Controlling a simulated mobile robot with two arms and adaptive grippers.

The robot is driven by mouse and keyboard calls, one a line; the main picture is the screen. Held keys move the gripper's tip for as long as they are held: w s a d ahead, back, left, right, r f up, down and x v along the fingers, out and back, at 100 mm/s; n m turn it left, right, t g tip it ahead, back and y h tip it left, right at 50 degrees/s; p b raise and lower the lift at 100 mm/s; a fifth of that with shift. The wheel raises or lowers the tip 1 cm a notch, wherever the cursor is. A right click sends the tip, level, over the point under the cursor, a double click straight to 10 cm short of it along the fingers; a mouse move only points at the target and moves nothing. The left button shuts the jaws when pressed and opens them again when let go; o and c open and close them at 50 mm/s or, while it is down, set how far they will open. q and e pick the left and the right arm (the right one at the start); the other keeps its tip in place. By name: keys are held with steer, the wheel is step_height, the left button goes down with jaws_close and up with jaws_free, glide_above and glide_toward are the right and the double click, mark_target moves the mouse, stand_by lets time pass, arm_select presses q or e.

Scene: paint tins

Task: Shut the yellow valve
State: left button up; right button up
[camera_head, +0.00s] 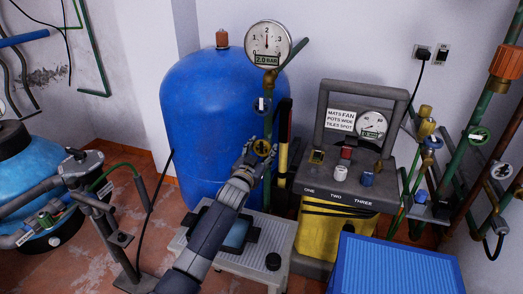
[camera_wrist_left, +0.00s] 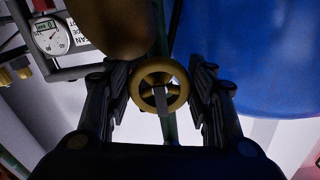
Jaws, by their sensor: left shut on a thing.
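The yellow valve (camera_head: 262,147) is a small round handwheel on the green upright pipe in front of the blue tank. My left gripper (camera_head: 257,156) reaches up to it from below, and its fingers partly cover the wheel's surroundings. In the left wrist view the wheel (camera_wrist_left: 142,80) shows as a yellow ring around a grey stem. It sits between the two fingers of my left gripper (camera_wrist_left: 162,92), one on each side, and they are shut on it. The wheel's turn position cannot be told. My right gripper is not in view.
A round gauge (camera_head: 267,42) above the valve reads 2.0 BAR. The big blue tank (camera_head: 205,110) stands behind. A yellow-fronted console (camera_head: 325,235) with knobs stands to the right, behind a blue ribbed box (camera_head: 395,268). Several pipes and valves line the right wall.

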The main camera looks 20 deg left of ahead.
arm_select(q)
steer(key=o, duration=0.8)
steer(key=s, duration=1.2)
steer(key=shift+a, duration=0.2)
